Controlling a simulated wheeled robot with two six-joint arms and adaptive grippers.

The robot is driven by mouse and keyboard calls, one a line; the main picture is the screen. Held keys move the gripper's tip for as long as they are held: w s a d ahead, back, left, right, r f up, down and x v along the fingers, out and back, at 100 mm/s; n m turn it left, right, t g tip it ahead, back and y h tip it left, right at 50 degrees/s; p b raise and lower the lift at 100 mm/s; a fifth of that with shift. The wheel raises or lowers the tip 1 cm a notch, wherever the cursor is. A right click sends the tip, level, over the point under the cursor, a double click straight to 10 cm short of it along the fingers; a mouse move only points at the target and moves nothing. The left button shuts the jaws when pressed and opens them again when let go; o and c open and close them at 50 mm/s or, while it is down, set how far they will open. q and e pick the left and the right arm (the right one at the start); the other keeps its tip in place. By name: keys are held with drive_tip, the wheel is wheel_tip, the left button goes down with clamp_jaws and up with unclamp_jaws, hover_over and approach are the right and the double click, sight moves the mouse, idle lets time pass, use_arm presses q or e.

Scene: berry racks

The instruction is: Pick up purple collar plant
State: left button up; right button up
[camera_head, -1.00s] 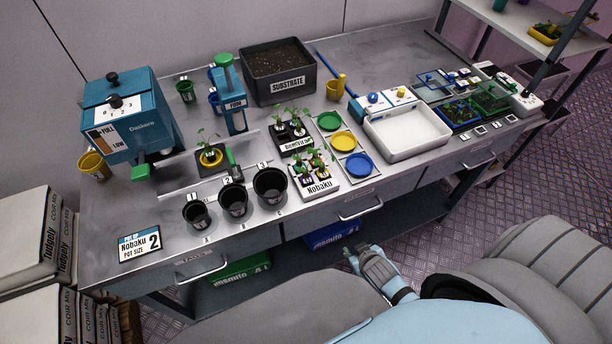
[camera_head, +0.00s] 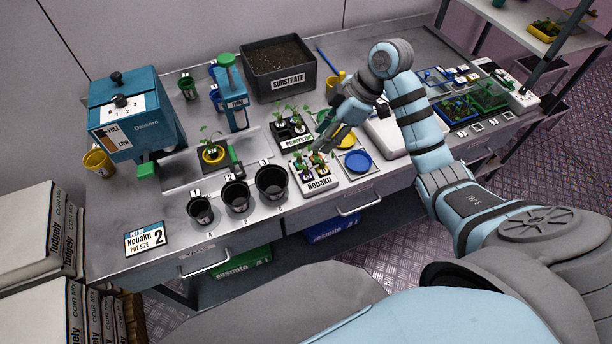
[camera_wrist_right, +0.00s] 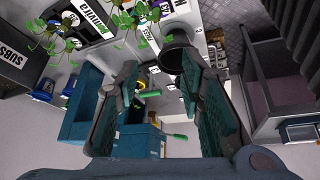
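The Nobaku tray (camera_head: 333,189) stands near the front edge of the bench and holds small green seedlings with collars. A dark purple collar seems to be on the plant (camera_head: 304,173) at the tray's left; yellow shows beside it, and the collars are too small to tell apart surely. My right gripper (camera_head: 330,141) hangs above and behind this tray, its fingers apart and empty. In the right wrist view the open fingers (camera_wrist_right: 160,76) frame a black pot and the blue machine, with seedlings at the upper left. My left gripper is not in view.
A second seedling tray (camera_head: 294,146) stands behind the Nobaku tray. Black pots (camera_head: 236,198) line the front edge to its left. A blue dish (camera_head: 358,161) and white basin (camera_head: 405,146) are to the right. The substrate bin (camera_head: 278,84) is behind.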

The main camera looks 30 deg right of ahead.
sight(307, 168)
drive_tip(key=shift+m+g+h, duration=0.3)
drive_tip(key=shift+m+h, duration=0.1)
drive_tip(key=x, duration=0.4)
drive_tip(key=d+x, duration=0.1)
drive_tip(key=x, duration=0.4)
drive_tip(key=d+x, duration=0.1)
drive_tip(key=x, duration=0.3)
drive_tip(key=shift+a+f+p, duration=0.15)
drive_tip(key=shift+f+p, duration=0.2)
drive_tip(key=shift+f, duration=0.35)
clamp_jaws()
